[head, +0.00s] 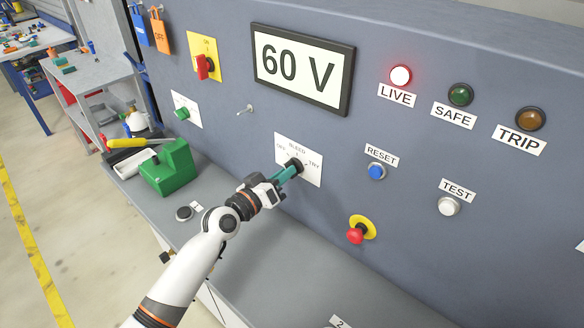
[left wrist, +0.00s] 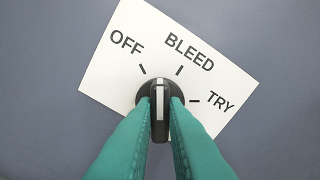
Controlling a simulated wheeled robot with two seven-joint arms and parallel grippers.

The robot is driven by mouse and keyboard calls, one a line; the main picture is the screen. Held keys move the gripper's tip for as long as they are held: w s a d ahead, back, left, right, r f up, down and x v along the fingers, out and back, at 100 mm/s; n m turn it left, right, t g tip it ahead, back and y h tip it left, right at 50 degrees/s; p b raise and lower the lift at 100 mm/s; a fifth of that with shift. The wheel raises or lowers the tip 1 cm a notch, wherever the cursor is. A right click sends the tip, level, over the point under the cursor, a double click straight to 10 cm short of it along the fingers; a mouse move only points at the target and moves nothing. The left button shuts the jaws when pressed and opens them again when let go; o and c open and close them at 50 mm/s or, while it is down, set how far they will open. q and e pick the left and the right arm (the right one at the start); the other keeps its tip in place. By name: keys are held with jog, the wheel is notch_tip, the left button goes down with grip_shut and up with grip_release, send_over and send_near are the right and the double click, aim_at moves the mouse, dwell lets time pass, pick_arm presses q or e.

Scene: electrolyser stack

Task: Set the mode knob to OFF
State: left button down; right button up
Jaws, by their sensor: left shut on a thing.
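The mode knob (left wrist: 160,98) is black with a white pointer line, on a white plate (left wrist: 221,84) marked OFF, BLEED and TRY. In the left wrist view the line points straight up in the picture, between the OFF and BLEED ticks. The same plate shows in the head view (head: 312,176), partly covered by the gripper. My left gripper (head: 290,171) has its teal fingers on both sides of the knob, shut on it. They also show in the left wrist view (left wrist: 160,115). My right gripper is not in view.
The panel display (head: 300,67) reads 60 V. The red LIVE lamp (head: 400,76) is lit; SAFE (head: 460,95) and TRIP (head: 530,119) look dark. A red emergency button (head: 356,235) sits below right of the knob. A green block-like tool (head: 170,168) stands on the ledge at left.

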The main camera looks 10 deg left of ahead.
pick_arm(q)
jog(key=n+p, duration=0.1)
jog(key=n, duration=0.3)
jog(key=shift+f+n, duration=0.1)
jog(key=shift+n, duration=0.2)
jog(key=shift+n+p, duration=0.3)
jog(key=shift+n, duration=0.1)
jog(key=c, duration=1.3)
grip_release()
